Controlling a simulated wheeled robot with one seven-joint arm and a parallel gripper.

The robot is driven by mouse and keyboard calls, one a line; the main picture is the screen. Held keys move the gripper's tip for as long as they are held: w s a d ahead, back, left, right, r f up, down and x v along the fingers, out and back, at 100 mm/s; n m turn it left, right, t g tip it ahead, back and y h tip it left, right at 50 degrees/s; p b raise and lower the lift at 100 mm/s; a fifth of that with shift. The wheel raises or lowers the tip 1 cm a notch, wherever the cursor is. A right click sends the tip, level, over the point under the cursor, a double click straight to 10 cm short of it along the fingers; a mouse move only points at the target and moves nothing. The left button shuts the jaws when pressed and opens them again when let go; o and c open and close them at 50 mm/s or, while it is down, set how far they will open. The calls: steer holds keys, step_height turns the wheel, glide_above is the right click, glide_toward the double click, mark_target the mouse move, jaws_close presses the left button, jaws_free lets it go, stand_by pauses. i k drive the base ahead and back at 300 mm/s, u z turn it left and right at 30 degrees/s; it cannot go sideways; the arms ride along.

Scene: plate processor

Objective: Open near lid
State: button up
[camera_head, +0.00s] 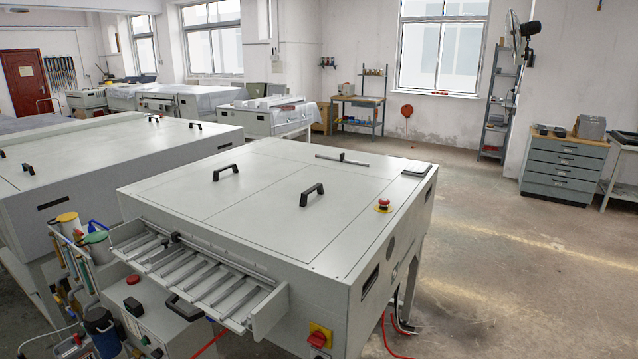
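The light grey plate processor (345,290) stands in the foreground. Its top carries flat panels, which lie closed and level with the top. The near lid (262,228) has a black arched handle (311,194) standing up on its right part. A second panel (190,190) on the left side has another black handle (225,171). Which panel edges are hinged cannot be told. My gripper and arm are not in view, and nothing touches either handle.
A red emergency button (383,204) sits on the top's right edge. A slatted feed tray (200,272) juts from the front, beside bottles and tubes at lower left. Another large machine (90,160) stands close on the left. Floor to the right is open, with a red cable (388,340).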

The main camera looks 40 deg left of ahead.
mark_target(298, 217)
steer(key=u, duration=0.15)
steer(key=i, duration=1.35)
steer(key=u, duration=0.6)
steer(key=i, duration=1.45)
steer(key=u, duration=1.75)
steer(key=i, duration=0.9)
steer(key=u, duration=0.9)
